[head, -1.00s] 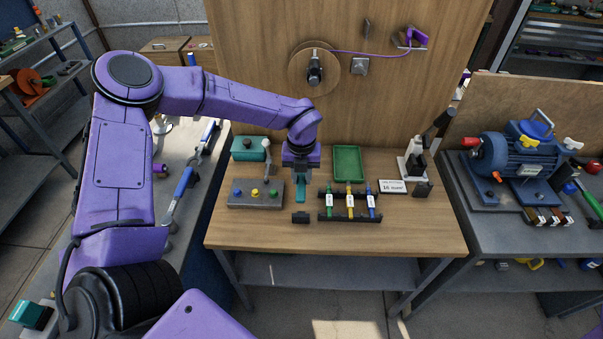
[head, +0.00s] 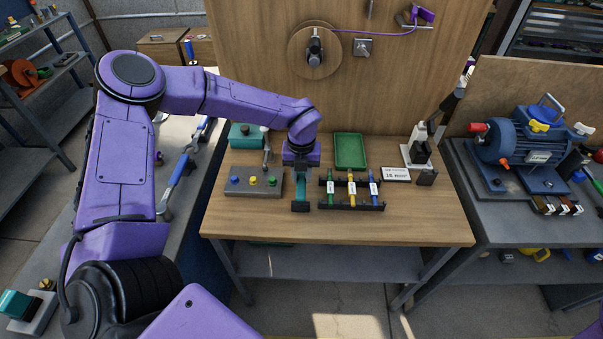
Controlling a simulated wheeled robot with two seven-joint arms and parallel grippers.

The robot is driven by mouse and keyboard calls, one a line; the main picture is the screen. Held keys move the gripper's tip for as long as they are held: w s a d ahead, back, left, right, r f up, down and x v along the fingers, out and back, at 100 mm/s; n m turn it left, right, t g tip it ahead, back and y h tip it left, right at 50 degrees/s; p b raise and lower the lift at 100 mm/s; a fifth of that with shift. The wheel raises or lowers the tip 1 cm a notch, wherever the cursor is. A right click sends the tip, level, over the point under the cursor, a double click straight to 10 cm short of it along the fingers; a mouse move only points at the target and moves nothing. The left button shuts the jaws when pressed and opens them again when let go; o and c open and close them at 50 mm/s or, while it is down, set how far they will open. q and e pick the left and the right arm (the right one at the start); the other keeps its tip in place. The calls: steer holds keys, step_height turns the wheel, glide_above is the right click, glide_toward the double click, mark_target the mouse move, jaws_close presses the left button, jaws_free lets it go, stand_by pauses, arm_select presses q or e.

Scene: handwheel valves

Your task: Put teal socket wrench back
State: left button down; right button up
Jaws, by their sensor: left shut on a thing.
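The teal socket wrench (head: 300,187) hangs roughly upright below my left gripper (head: 300,168), which is shut on it over the wooden workbench (head: 400,226). Its lower end meets or overlaps a small black block (head: 300,207) at the left of the tool rack; I cannot tell whether it sits in it or is just behind it. The rack (head: 350,207) carries green, yellow and blue handled tools with white labels. The wrench's upper end is hidden by the gripper. My right gripper is not in view.
A grey box with coloured buttons (head: 253,181) stands close left of the wrench. A green tray (head: 350,151) lies behind the rack, with a white label card (head: 396,174) to the right. The bench front is clear.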

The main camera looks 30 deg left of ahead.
arm_select(q)
steer(key=shift+f+b, duration=0.75)
steer(key=shift+f, duration=0.25)
steer(key=shift+r, duration=0.1)
steer(key=shift+c, duration=1.6)
jaws_free()
steer(key=shift+r+p, duration=2.4)
steer(key=shift+r, duration=0.65)
